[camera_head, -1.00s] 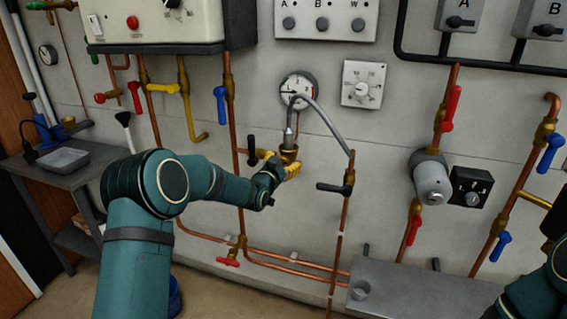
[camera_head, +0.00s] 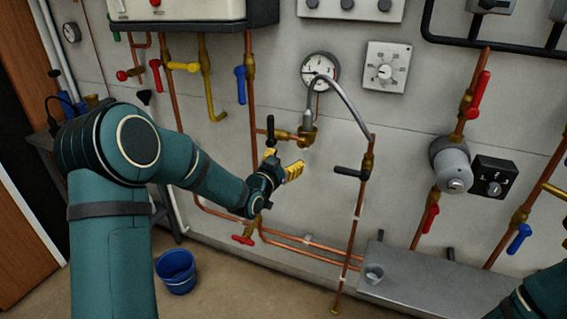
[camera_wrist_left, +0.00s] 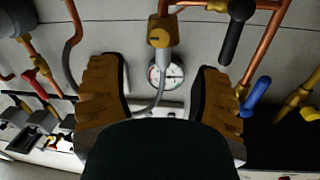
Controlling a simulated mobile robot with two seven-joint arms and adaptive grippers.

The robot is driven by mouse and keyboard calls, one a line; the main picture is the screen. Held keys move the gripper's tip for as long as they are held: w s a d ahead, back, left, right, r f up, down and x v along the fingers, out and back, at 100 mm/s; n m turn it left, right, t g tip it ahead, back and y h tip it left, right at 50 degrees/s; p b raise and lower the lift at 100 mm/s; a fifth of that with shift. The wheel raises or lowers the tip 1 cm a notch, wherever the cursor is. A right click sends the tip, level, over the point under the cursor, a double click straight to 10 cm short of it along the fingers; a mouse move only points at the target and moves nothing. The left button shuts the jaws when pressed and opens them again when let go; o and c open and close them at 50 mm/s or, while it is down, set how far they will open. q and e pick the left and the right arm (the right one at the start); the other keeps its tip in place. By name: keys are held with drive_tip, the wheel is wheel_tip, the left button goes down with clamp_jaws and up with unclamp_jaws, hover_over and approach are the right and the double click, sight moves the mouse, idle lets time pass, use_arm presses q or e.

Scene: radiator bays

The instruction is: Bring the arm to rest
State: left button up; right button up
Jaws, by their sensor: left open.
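My left gripper (camera_head: 281,169) is open and empty in front of the wall in the head view, below a brass fitting (camera_head: 308,136) on the copper pipe. In the left wrist view its two yellow fingers (camera_wrist_left: 160,95) stand wide apart, with nothing between them. The brass fitting (camera_wrist_left: 161,32) and a round gauge (camera_wrist_left: 167,75) show behind the gap. My right arm shows only as a piece at the bottom right of the head view; its gripper is out of the frame.
A black lever (camera_head: 270,130) and a second black lever (camera_head: 350,173) stand out near the gripper. A grey hose (camera_head: 345,103) arches above. A metal shelf (camera_head: 430,285) with a small cup (camera_head: 373,274) is at lower right. A blue bucket (camera_head: 176,271) stands on the floor.

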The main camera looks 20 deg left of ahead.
use_arm(q)
drive_tip(key=shift+s+a, duration=0.1)
drive_tip(key=shift+s, duration=0.45)
drive_tip(key=s+d+f+n+g, duration=0.1)
drive_tip(key=s+d+f+g, duration=0.15)
drive_tip(key=f, duration=0.45)
drive_tip(key=s+d+f+n+g, duration=0.1)
drive_tip(key=s+d+f+g, duration=0.1)
drive_tip(key=s+d+f, duration=0.3)
drive_tip(key=s+f+n+g, duration=0.1)
drive_tip(key=s+f+g, duration=0.15)
drive_tip(key=f, duration=0.55)
drive_tip(key=s+d+f+g, duration=0.2)
drive_tip(key=s+f+g, duration=0.1)
drive_tip(key=s, duration=0.4)
drive_tip(key=s+d+f+n+g, duration=0.1)
drive_tip(key=s+d+f+g, duration=0.1)
drive_tip(key=s+f, duration=0.3)
drive_tip(key=s+d+f+n+g+h, duration=0.1)
drive_tip(key=s+d+f+g, duration=0.2)
drive_tip(key=s, duration=0.6)
drive_tip(key=shift+s+f+g, duration=0.4)
drive_tip(key=shift+f+g, duration=0.1)
drive_tip(key=shift+f, duration=0.15)
drive_tip(key=shift+d, duration=0.1)
